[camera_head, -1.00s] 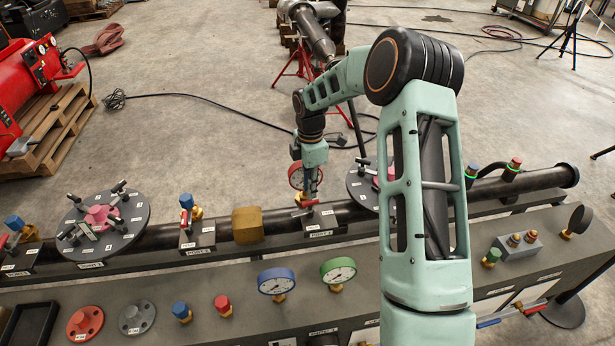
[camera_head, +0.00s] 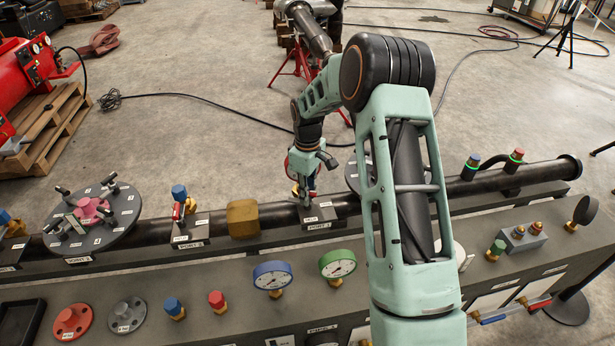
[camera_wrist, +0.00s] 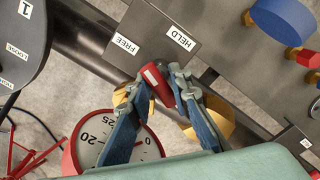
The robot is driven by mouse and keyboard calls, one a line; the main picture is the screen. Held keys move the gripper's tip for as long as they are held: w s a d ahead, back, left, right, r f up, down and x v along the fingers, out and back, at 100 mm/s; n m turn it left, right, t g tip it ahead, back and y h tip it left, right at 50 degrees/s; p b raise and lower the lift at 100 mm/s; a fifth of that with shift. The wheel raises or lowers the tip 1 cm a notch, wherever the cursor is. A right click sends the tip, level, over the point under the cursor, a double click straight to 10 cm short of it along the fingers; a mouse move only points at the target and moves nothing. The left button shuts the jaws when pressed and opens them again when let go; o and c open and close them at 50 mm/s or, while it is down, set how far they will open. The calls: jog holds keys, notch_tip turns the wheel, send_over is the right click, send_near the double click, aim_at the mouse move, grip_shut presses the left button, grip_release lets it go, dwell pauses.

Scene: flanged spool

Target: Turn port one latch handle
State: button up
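My gripper (camera_head: 306,195) is at the dark latch block behind the blue and green gauges, whose plate (camera_head: 320,226) seems to read PORT 1. In the wrist view, the two blue fingers of my gripper (camera_wrist: 157,85) close around the red latch handle (camera_wrist: 156,82), one on each side. The handle lies at the edge of the block, below and between the FREE label (camera_wrist: 125,44) and the HELD label (camera_wrist: 180,38). Its pivot end is dark and partly hidden. In the head view my gripper hides the handle.
A red-rimmed gauge (camera_wrist: 105,140) stands close by my fingers. A brass block (camera_head: 243,218) is on the pipe to the left, with another port block (camera_head: 190,230) beyond it. A round flange disc (camera_head: 120,212) with clamps stands further left.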

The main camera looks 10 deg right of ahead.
jog(key=m, duration=0.2)
jog(key=shift+m, duration=0.3)
jog(key=m, duration=0.2)
jog(key=shift+f+m+b, duration=0.1)
jog(key=shift+m+b, duration=0.2)
jog(key=shift+b, duration=0.1)
jog(key=m+b, duration=0.1)
jog(key=m, duration=0.6)
jog(key=shift+b, duration=0.3)
jog(key=n, duration=0.2)
jog(key=shift+n, duration=0.3)
notch_tip(320, 180, up, 7)
jog(key=p, duration=0.3)
jog(key=shift+p, duration=0.4)
